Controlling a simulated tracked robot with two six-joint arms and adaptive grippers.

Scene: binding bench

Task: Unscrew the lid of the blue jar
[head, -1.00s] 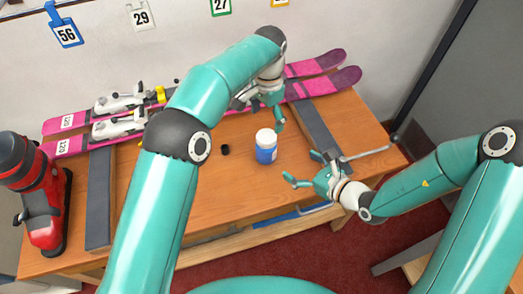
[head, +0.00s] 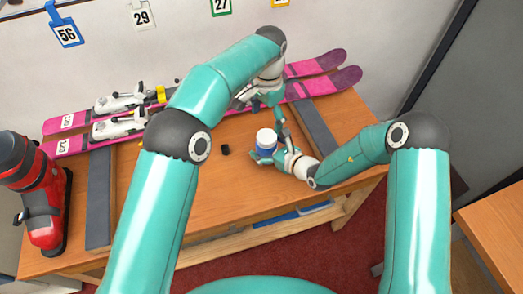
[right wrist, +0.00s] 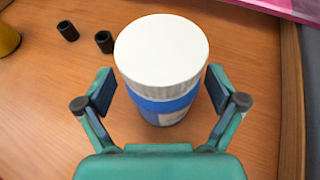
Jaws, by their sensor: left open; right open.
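The blue jar (head: 265,152) stands upright on the wooden bench with its white lid (head: 266,136) on top. In the right wrist view the white lid (right wrist: 162,50) sits above the blue body (right wrist: 163,110), which bears a pale label. My right gripper (head: 268,155) is open, with one finger on each side of the jar's body and gaps visible; the fingers also show in the right wrist view (right wrist: 160,92). My left gripper (head: 274,110) hangs just behind and above the jar, open and empty, its fingers partly hidden.
Pink skis (head: 328,84) with bindings lie along the back of the bench on dark supports (head: 318,128). A red and black ski boot (head: 42,205) stands at the left. Bare bench lies in front.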

